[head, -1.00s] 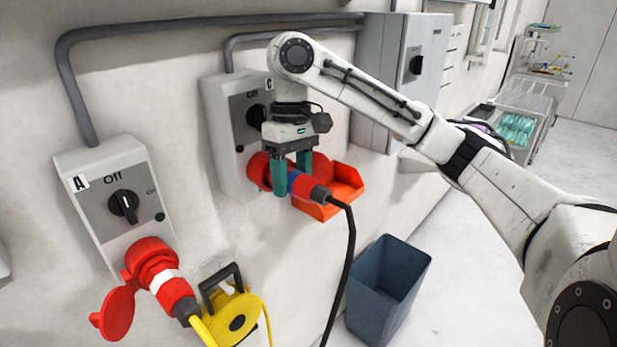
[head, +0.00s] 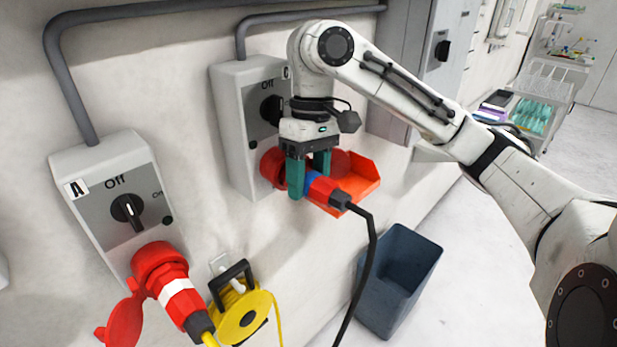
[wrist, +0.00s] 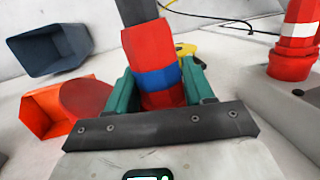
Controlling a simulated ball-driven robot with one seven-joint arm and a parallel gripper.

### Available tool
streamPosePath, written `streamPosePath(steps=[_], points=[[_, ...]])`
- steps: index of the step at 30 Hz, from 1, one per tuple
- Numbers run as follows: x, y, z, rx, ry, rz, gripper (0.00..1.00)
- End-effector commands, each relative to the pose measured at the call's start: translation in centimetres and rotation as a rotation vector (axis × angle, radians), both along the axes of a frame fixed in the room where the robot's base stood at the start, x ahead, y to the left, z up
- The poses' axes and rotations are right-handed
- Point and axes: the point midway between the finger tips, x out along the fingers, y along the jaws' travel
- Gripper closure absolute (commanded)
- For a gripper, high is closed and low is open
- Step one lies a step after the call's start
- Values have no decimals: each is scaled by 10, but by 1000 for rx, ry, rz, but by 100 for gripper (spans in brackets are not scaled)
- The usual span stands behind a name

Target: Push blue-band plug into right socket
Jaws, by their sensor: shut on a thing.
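The blue-band plug (head: 324,190) is red with a blue ring and a black cable trailing down from its back end. My gripper (head: 309,175) has its green fingers shut on the plug, one finger on each side. The wrist view shows the plug (wrist: 150,55) between the fingers (wrist: 160,90), its blue band at their level. The plug's front points at the red right socket (head: 271,168) under the right switch box. My fingers hide the joint, so I cannot tell how deep the plug sits. The socket's round red lid (head: 342,163) hangs open at the right.
The left switch box (head: 92,190), marked A, has a white-band plug (head: 182,297) in its socket. An orange bin (head: 364,184) is on the wall right of the plug. A yellow cable reel (head: 243,312) and a blue-grey bin (head: 400,280) are below.

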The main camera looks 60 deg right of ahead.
Motion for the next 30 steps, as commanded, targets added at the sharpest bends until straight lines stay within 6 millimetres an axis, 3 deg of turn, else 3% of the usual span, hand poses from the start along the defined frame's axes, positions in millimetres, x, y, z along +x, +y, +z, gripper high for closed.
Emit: streamPosePath(steps=[2, 12, 30], points=[[-5, 6, 1, -4, 0, -3, 100], [-33, 35, 15, -24, -14, 6, 100], [-35, 38, 17, -25, -17, 10, 100]])
